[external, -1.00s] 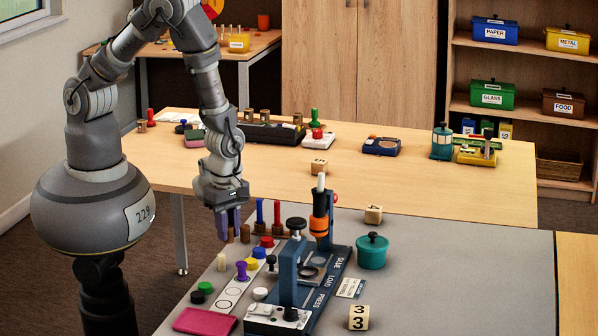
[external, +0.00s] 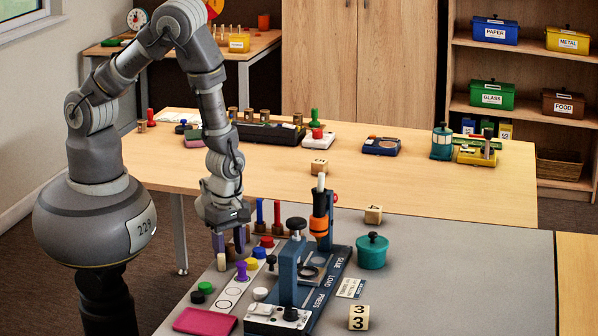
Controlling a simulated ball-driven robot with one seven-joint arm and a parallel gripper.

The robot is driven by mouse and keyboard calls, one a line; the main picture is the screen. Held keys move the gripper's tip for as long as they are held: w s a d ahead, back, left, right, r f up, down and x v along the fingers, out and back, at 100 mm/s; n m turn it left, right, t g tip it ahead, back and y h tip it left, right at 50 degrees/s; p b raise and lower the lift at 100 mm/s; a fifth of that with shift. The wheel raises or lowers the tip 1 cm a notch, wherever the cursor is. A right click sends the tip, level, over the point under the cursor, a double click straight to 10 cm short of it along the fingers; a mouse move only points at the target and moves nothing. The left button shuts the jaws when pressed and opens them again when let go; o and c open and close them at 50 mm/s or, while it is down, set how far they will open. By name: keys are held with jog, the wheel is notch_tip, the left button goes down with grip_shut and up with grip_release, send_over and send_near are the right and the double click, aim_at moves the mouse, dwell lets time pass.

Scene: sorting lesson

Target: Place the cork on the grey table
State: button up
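The grey table (external: 470,270) fills the foreground. A small brown cork (external: 229,250) shows between the fingers of my gripper (external: 228,243), at the table's left part near its back edge. My gripper points down, with its two dark fingers spread to either side of the cork. I cannot tell whether they touch it. The fingers hide part of the cork, and what it stands on is not clear. Another brown piece (external: 247,233) stands just right of the gripper, partly covered.
Red and blue pegs (external: 259,214) stand close right of my gripper. A purple peg (external: 241,271) and a strip with circles (external: 231,292) lie in front. A blue press (external: 290,275), a teal pot (external: 372,251) and a numbered block (external: 359,317) stand further right. The table's right part is clear.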

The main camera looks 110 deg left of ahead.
notch_tip(320, 180, up, 12)
jog(key=p, duration=0.8)
jog(key=shift+r+p, duration=0.2)
jog(key=shift+p, duration=0.1)
jog(key=w+d+r+m+t+h, duration=0.1)
jog(key=w+d+r+m+t, duration=0.15)
jog(key=w+r+m, duration=0.65)
jog(key=w+d+r+m+t+h, duration=0.1)
jog(key=w+r+m+t, duration=0.2)
jog(key=w+r, duration=0.75)
notch_tip(320, 180, up, 53)
jog(key=m+t+y, duration=0.2)
jog(key=m+t, duration=0.8)
jog(key=m, duration=0.7)
send_over(229, 245)
jog(key=r+x, duration=0.1)
jog(key=x, duration=0.5)
jog(key=shift+a+r, duration=0.15)
jog(key=shift+r, duration=0.15)
